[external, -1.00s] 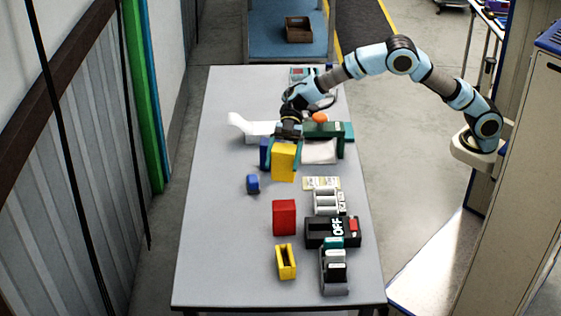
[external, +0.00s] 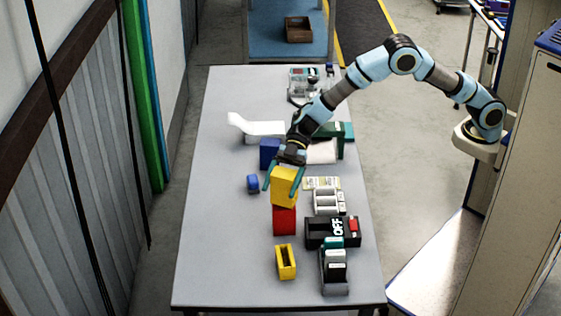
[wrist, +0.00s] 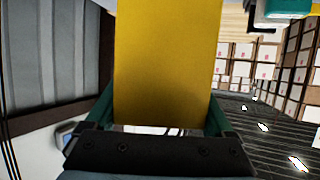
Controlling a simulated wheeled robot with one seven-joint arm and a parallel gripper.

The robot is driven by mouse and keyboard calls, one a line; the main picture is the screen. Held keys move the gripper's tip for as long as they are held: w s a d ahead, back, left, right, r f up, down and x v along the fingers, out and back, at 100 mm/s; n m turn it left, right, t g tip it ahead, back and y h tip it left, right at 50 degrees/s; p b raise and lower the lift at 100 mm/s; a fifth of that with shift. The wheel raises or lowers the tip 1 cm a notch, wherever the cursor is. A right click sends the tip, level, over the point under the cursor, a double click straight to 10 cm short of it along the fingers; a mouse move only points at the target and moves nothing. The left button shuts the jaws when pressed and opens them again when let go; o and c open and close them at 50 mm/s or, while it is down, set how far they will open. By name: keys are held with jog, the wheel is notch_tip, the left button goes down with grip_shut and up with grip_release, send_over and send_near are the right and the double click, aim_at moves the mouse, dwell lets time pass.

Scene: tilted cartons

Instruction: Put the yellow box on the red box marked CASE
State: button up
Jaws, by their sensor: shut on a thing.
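The yellow box (external: 284,188) is held in my gripper (external: 284,178), whose teal fingers are on its two sides. In the external view it is slightly tilted and appears directly over the red box (external: 284,221), covering its top. I cannot tell whether the two boxes touch. No CASE marking can be read on the red box. In the wrist view the yellow box (wrist: 167,62) fills the middle between the fingers of my gripper (wrist: 165,115), and the red box is hidden there.
A small open yellow bin (external: 286,262) stands in front of the red box. A black OFF switch box (external: 318,236) and a grey rack (external: 334,284) are to the right. The table's left side is clear.

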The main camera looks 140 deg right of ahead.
jog(key=shift+f, duration=0.65)
jog(key=shift+f, duration=0.1)
jog(key=o, duration=1.2)
jog(key=shift+o, duration=0.2)
